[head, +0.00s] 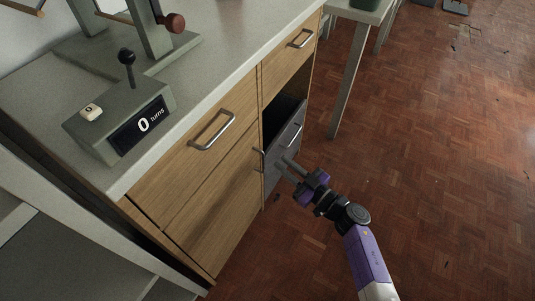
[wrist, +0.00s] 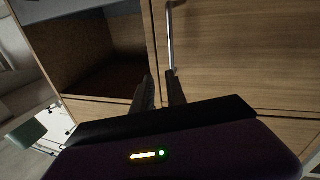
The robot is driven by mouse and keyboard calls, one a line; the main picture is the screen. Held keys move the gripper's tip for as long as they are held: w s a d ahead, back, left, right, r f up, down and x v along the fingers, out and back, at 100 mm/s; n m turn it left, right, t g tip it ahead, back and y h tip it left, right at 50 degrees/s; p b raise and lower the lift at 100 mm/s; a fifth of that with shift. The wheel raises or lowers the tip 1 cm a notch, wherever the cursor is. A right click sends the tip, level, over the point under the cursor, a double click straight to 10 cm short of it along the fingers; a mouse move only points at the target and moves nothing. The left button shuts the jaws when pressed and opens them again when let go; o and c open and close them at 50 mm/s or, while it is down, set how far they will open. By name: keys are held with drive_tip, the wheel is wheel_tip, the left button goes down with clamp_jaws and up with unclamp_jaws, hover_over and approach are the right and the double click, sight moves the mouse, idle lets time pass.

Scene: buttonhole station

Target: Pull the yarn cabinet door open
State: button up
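The wooden cabinet door (head: 222,215) is below the left drawer and looks shut; in the wrist view it fills the right side (wrist: 225,50). I take it for the yarn cabinet door; no label shows. Its metal bar handle (head: 259,158) is near the edge beside the open compartment, and also shows in the wrist view (wrist: 170,40). My gripper (head: 281,164) is in front of this edge, its fingers apart with a narrow gap. In the wrist view my gripper (wrist: 160,76) has its fingertips near the handle's end. I cannot tell whether they touch it.
A dark open compartment (head: 281,112) with a grey front panel (head: 272,178) and its own handle (head: 295,134) is right beside the door. Drawers with bar handles (head: 213,131) are above. A table leg (head: 347,85) stands beyond. The parquet floor (head: 440,170) at right is clear.

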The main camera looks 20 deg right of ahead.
sight(263, 159)
drive_tip(key=shift+m+g+y, duration=0.3)
drive_tip(key=shift+g+y, duration=0.1)
drive_tip(key=shift+y, duration=0.1)
drive_tip(key=w+a, duration=0.1)
drive_tip(key=w, duration=0.1)
drive_tip(key=w+a+f+b, duration=0.1)
drive_tip(key=w+a, duration=0.1)
drive_tip(key=w+a+b, duration=0.1)
drive_tip(key=w, duration=0.1)
drive_tip(key=shift+a+f, duration=0.2)
drive_tip(key=shift+a, duration=0.15)
clamp_jaws()
idle(1.0)
